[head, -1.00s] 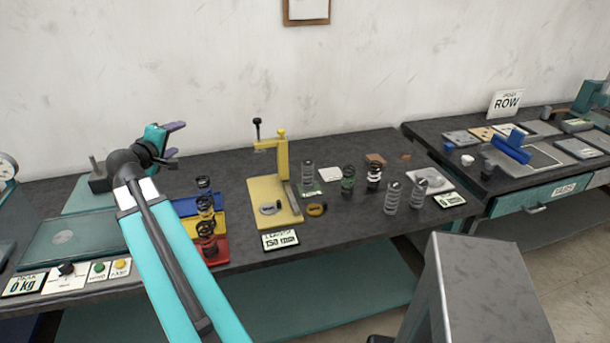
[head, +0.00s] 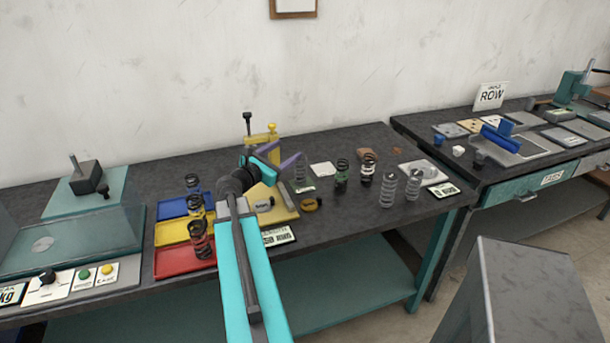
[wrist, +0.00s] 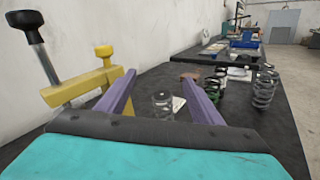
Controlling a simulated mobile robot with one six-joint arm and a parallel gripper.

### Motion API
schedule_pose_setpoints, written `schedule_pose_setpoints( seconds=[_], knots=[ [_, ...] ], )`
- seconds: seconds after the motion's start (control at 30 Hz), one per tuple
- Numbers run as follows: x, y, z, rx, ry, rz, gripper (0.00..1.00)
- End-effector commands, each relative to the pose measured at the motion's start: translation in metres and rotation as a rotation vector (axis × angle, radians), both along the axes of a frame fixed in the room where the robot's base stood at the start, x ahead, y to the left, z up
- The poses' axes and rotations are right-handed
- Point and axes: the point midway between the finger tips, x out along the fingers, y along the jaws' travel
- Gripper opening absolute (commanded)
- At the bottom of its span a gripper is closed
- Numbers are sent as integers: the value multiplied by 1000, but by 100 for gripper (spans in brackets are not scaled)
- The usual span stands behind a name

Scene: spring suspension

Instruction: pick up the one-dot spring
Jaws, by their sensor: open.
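No dot marks are legible, so I cannot tell which spring has one dot. My gripper (head: 287,155) is open and empty by the yellow press, its purple fingers pointing right. A clear-grey spring (head: 300,172) stands upright just past the fingers on a small card. In the wrist view this spring (wrist: 162,105) shows between the two fingers, apart from both. Farther right stand a green-marked spring (head: 341,177), a white-banded dark spring (head: 367,172) and two silver springs, one nearer (head: 387,190) and one behind it (head: 413,186).
The yellow press (head: 282,203) stands close to my gripper, its upright partly hidden. Blue, yellow and red trays (head: 176,262) with dark springs lie left of my arm. An orange-yellow ring (head: 311,204) and a display sign (head: 278,236) lie near the front edge.

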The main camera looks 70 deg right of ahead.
Motion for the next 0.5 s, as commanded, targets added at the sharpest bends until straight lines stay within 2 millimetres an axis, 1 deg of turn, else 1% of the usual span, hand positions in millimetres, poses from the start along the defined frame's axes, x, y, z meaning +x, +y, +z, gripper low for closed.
schedule_pose_setpoints(
  seconds=[0.03, 0.2, 0.4, 0.5],
  knots=[
    [-4, -2, -10, 6, 43, -7, 60],
    [-11, -4, -33, 23, 163, -21, 60],
    [-10, -3, -68, 40, 227, -31, 60],
    [-5, 0, -81, 44, 235, -29, 60]
  ],
)
